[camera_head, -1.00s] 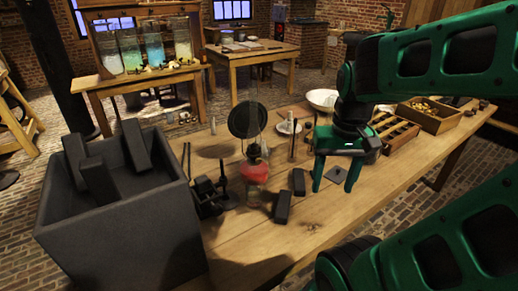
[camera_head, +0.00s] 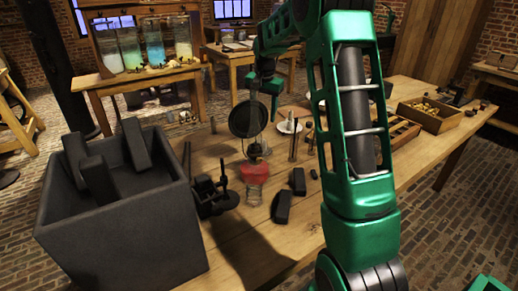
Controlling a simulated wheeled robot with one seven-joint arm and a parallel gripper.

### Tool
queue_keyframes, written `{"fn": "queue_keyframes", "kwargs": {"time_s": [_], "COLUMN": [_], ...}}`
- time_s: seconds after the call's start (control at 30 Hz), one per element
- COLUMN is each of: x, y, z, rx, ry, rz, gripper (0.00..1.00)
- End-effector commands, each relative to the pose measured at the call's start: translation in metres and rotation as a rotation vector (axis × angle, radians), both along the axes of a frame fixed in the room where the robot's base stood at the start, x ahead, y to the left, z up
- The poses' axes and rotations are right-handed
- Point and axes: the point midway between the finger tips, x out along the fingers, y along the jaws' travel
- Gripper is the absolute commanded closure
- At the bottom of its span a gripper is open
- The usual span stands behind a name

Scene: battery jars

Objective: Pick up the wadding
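I cannot make out the wadding for certain at this size. A small white dish (camera_head: 289,127) stands on the wooden table (camera_head: 232,238), with something small on it that is too small to identify. My gripper (camera_head: 263,110) is over the far part of the table, just above and behind the round dark disc (camera_head: 248,119) and left of the dish. My arm covers part of the table's right half.
A dark bin with black blocks (camera_head: 72,225) stands at the left. A red-filled glass vessel (camera_head: 254,172), a black clamp device (camera_head: 212,195) and black blocks (camera_head: 282,207) stand midtable. An upright rod (camera_head: 294,140) is near the dish. A wooden parts tray (camera_head: 430,115) is at the right.

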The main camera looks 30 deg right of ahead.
Motion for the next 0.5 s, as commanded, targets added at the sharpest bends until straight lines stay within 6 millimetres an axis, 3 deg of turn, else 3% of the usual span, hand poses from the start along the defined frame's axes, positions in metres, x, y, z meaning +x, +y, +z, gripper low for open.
{"fn": "queue_keyframes", "kwargs": {"time_s": [0.2, 0.5], "x": [0.003, 0.001], "y": [0.008, 0.011], "z": [-0.029, -0.064], "rx": [0.086, 0.103], "ry": [0.128, 0.158], "rz": [-0.162, -0.197], "gripper": [0.45, 0.45]}}
